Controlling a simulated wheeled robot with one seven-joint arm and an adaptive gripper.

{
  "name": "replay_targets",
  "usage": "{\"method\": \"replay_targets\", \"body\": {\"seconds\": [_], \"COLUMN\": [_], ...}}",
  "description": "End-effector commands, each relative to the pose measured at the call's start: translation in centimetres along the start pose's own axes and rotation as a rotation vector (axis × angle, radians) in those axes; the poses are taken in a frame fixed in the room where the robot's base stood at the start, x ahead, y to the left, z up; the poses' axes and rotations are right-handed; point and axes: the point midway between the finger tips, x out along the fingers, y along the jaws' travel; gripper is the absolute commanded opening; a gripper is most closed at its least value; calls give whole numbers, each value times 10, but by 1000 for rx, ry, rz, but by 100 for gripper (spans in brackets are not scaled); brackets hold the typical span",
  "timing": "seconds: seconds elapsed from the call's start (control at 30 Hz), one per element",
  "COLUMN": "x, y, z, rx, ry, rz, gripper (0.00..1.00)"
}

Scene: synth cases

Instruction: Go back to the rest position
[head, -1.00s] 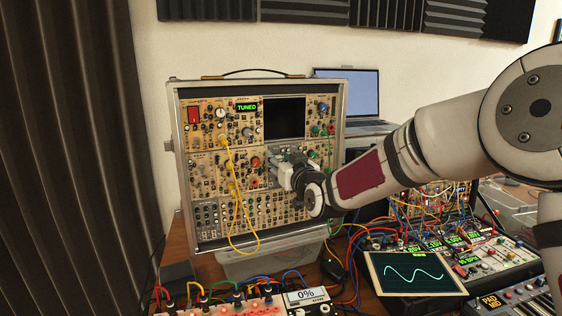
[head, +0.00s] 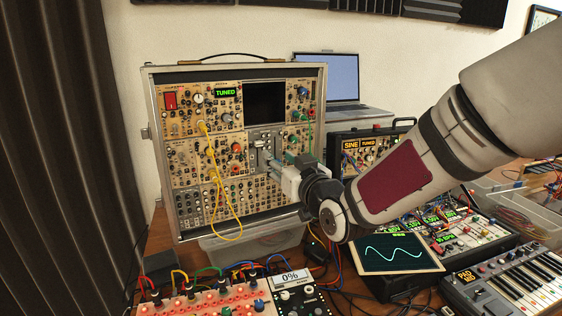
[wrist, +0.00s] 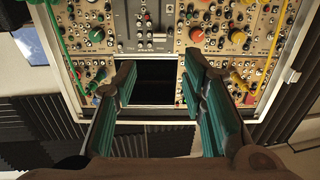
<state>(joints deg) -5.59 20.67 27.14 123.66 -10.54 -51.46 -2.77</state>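My gripper (head: 274,162) is in front of the synth case (head: 150,150), near the right middle of its tan panel, in the head view. In the wrist view my gripper (wrist: 160,100) has its two teal-padded fingers wide apart, with nothing between them. The case's dark screen (wrist: 155,80) shows in the gap behind them, and the panel appears upside down there. In the head view the same dark screen (head: 265,105) is above my gripper, and a green TUNED display (head: 226,92) is lit beside it. A yellow cable (head: 213,180) hangs down the panel.
A laptop (head: 328,78) stands behind the case. A smaller case (head: 365,143) shows SINE and TUNED. A dark curtain (head: 60,150) hangs at left.

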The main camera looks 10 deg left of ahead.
Motion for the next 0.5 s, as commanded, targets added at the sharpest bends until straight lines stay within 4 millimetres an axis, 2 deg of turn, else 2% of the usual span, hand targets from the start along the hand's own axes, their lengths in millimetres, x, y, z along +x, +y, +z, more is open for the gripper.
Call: {"method": "replay_targets", "body": {"seconds": [0.33, 0.43, 0.5], "x": [-3, -15, -32], "y": [2, 12, 24], "z": [-2, -5, -8], "rx": [-6, -29, -53], "ry": [-12, -68, -139], "rz": [6, 33, 67], "gripper": [38, 38, 38]}}
